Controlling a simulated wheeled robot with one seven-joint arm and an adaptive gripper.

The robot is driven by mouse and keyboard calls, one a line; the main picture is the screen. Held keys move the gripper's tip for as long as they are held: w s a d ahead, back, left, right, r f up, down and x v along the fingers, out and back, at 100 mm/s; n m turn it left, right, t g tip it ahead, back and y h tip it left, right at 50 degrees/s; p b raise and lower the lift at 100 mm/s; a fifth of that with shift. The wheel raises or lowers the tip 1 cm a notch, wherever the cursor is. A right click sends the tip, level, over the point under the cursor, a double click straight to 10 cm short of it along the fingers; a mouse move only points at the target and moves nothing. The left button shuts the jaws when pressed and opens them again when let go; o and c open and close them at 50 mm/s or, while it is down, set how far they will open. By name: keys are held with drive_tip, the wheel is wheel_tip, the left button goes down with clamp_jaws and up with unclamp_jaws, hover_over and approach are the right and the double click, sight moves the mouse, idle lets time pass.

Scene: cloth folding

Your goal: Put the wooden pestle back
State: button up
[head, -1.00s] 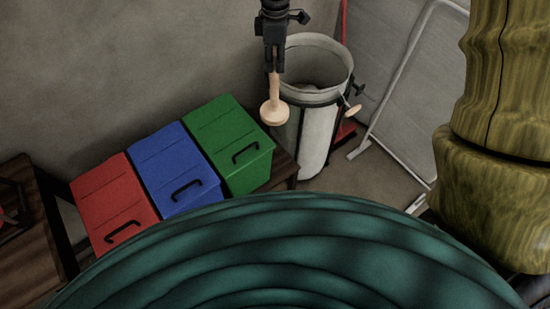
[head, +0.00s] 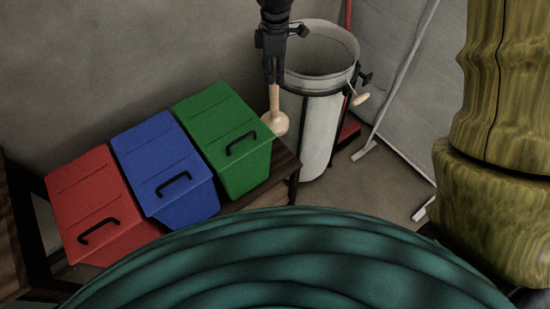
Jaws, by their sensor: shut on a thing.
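The wooden pestle (head: 275,120) is pale, with a thin handle and a broad rounded end pointing down. My gripper (head: 272,76) is shut on the top of its handle and holds it upright. In the picture the pestle's broad end is beside the green box, in front of the grey cylinder's left side. I cannot tell whether the pestle's end touches the wooden surface below it.
A red box (head: 97,208), a blue box (head: 165,170) and a green box (head: 224,140) with black handles stand in a row on a dark wooden table (head: 284,168). An open grey cylinder (head: 320,125) in a black frame stands right of the pestle. A white frame (head: 396,90) leans behind it.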

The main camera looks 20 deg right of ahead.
sight(275, 87)
wheel_tip(275, 87, down, 8)
drive_tip(key=b, duration=0.6)
drive_tip(key=shift+b, duration=0.4)
drive_tip(key=shift+w+f, duration=0.1)
drive_tip(key=shift+f, duration=4.8)
drive_tip(key=o, duration=0.6)
drive_tip(key=shift+f, duration=0.1)
drive_tip(key=o, duration=0.4)
drive_tip(key=shift+o, duration=0.2)
wheel_tip(275, 87, up, 12)
drive_tip(key=shift+r, duration=0.15)
